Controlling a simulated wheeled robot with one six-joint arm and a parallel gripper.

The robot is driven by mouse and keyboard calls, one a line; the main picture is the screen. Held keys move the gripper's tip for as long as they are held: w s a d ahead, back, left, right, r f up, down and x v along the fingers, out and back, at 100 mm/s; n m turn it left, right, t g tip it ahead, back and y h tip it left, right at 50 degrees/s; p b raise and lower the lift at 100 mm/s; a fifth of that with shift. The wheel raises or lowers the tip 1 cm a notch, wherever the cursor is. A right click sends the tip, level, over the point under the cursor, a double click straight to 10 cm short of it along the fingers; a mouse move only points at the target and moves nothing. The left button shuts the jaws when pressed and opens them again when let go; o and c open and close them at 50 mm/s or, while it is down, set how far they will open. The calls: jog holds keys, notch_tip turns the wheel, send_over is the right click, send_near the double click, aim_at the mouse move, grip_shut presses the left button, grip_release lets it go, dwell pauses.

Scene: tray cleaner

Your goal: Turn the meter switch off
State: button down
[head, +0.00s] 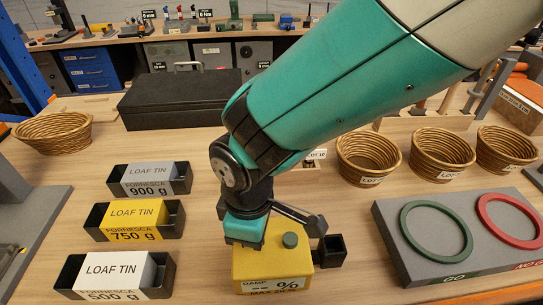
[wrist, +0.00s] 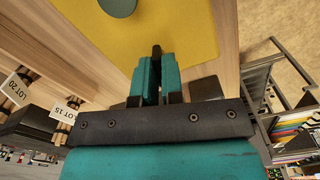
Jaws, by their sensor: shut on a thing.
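The yellow meter (head: 272,268) stands on the wooden table at the front, its face reading dashes and a % sign above "MAX 20.0%". A round green knob (head: 290,240) sits on its top. My gripper (head: 245,232) is at the meter's upper left and back, pointing down and covering part of it. In the wrist view the teal fingers of my gripper (wrist: 156,70) are shut on a small dark piece (wrist: 156,50) at the edge of the yellow meter (wrist: 180,30), which appears to be the meter switch. The switch's position cannot be made out.
A grey board (head: 395,236) with green and red rings lies at right. Wicker baskets (head: 368,158) and a black case (head: 170,100) stand behind.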

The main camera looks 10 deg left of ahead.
jog(key=shift+n, duration=1.6)
jog(key=c, duration=1.2)
grip_release()
jog(key=shift+c, duration=0.2)
jog(key=shift+r, duration=0.1)
notch_tip(320, 180, up, 17)
jog(key=b, duration=0.3)
jog(key=shift+r, duration=0.15)
jog(key=shift+d, duration=0.15)
jog(key=w+d+f+m+y, duration=0.2)
jog(key=d+m, duration=0.4)
jog(key=d, duration=0.9)
jog(key=s+d+f+m+y, duration=0.2)
jog(key=s+d+m, duration=0.4)
jog(key=d+m, duration=0.1)
jog(key=shift+s+d+f+b, duration=0.2)
jog(key=shift+s+f+b, duration=0.1)
jog(key=shift+f, duration=0.05)
